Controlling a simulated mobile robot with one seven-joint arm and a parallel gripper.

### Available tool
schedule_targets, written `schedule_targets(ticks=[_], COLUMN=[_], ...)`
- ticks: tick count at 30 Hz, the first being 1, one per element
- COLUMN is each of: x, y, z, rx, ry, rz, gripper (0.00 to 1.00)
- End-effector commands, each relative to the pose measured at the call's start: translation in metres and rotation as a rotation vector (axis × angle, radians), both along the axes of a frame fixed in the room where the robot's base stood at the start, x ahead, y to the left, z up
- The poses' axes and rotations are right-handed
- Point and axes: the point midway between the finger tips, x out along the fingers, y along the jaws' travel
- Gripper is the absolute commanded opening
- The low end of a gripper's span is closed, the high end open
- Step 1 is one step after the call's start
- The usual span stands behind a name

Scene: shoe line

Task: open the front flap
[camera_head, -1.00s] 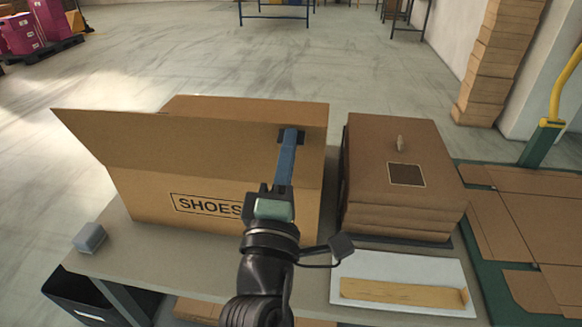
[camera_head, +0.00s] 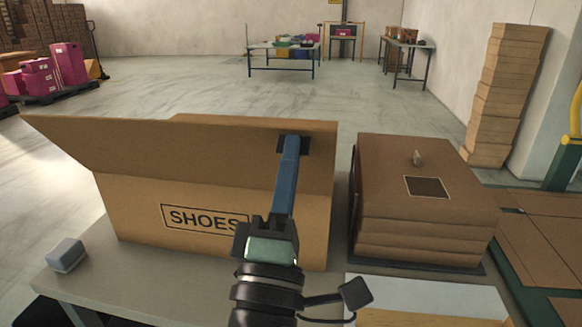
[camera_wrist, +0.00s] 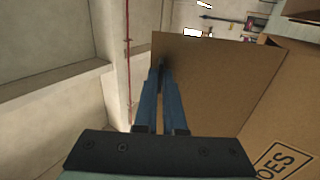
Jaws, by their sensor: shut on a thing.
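The brown cardboard box (camera_head: 140,210) marked SHOES stands on a grey table. Its front flap (camera_head: 150,152) stands raised above the front wall, its left end sticking out past the box's left side. My gripper (camera_head: 292,143) is shut on the flap near its right end, with the blue fingers reaching up along it. In the wrist view, the fingertips (camera_wrist: 161,66) meet the edge of the flap (camera_wrist: 215,85), and part of the lettered front wall (camera_wrist: 285,125) shows at right. The inside of the box is hidden behind the flap.
A stack of brown shoe boxes (camera_head: 420,215) stands close to the right of the box. A small grey block (camera_head: 66,254) lies at the table's left front. A white tray (camera_head: 420,290) lies in front of the stack. Tall stacked cartons (camera_head: 505,95) stand behind at right.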

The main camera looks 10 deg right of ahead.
Motion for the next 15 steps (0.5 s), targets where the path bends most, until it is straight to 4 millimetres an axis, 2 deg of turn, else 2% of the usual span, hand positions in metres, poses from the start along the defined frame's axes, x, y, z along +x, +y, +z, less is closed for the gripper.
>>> schedule_targets(ticks=[11,12,15], x=[-0.0003,-0.0002,-0.0003], y=[-0.0010,-0.0010,-0.0009], z=[0.0006,0.0005,0.0004], rx=[0.000,0.000,0.000], ry=[-0.002,-0.002,-0.001], rz=[-0.002,-0.002,-0.002], gripper=[0.00,0.14,0.32])
